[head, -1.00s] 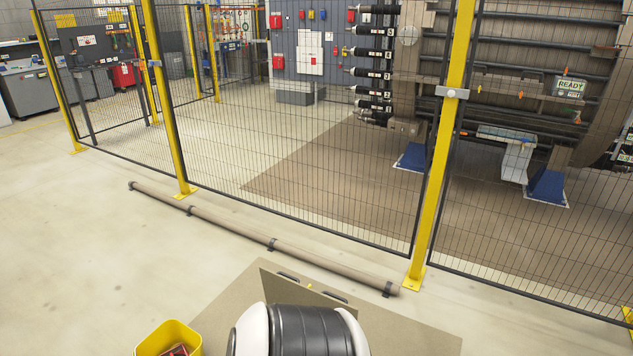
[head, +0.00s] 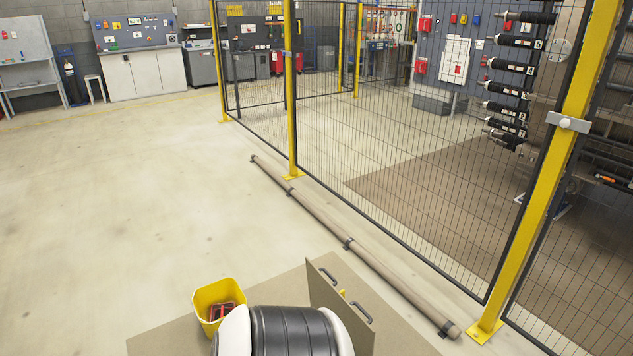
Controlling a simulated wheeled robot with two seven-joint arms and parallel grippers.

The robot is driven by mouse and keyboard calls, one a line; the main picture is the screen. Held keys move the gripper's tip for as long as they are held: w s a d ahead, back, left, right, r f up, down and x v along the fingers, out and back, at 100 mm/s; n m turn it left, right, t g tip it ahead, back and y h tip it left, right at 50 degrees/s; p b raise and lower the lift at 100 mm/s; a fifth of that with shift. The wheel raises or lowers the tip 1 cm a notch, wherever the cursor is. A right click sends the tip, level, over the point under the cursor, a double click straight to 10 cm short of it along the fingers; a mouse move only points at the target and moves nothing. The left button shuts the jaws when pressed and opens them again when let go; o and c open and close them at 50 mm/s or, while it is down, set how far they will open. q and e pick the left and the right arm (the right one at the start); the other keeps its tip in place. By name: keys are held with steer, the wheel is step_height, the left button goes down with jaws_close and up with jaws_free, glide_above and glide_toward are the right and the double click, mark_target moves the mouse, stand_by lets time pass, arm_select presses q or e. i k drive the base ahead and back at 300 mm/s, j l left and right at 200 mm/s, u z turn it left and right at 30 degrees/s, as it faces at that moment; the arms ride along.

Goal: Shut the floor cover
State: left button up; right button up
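The floor cover (head: 324,294) is a tan panel in the lower middle of the head view. It appears raised on edge, standing up from the tan floor area (head: 165,335) around it. Two dark handles (head: 361,312) and a small yellow part (head: 343,292) show by its upper edge. Its lower part, and any opening beside it, is hidden behind a black and white part of my own body. Neither of my grippers is in view.
A yellow bin (head: 203,305) with red and dark items stands left of the cover. A long tan pipe (head: 315,214) runs along the floor by the mesh fence, whose yellow post (head: 556,170) stands at right. The floor (head: 140,190) to the left is clear.

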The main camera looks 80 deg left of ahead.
mark_target(322, 294)
steer(key=i+j+u, duration=0.1)
steer(key=i+u, duration=0.15)
steer(key=u, duration=0.2)
steer(key=i+u, duration=0.3)
steer(key=u, duration=0.2)
steer(key=i+l+u, duration=0.15)
steer(key=u, duration=0.3)
steer(key=i+l+u, duration=0.25)
steer(key=u, duration=0.2)
steer(key=i+l+u, duration=0.25)
steer(key=u, duration=0.25)
steer(key=i+l+u, duration=0.2)
steer(key=u, duration=0.15)
steer(key=i+l+u, duration=0.2)
steer(key=u, duration=0.2)
steer(key=i+l+u, duration=0.15)
steer(key=l+u, duration=0.2)
steer(key=i+l+u, duration=0.1)
steer(key=l+u, duration=0.65)
steer(key=l, duration=0.1)
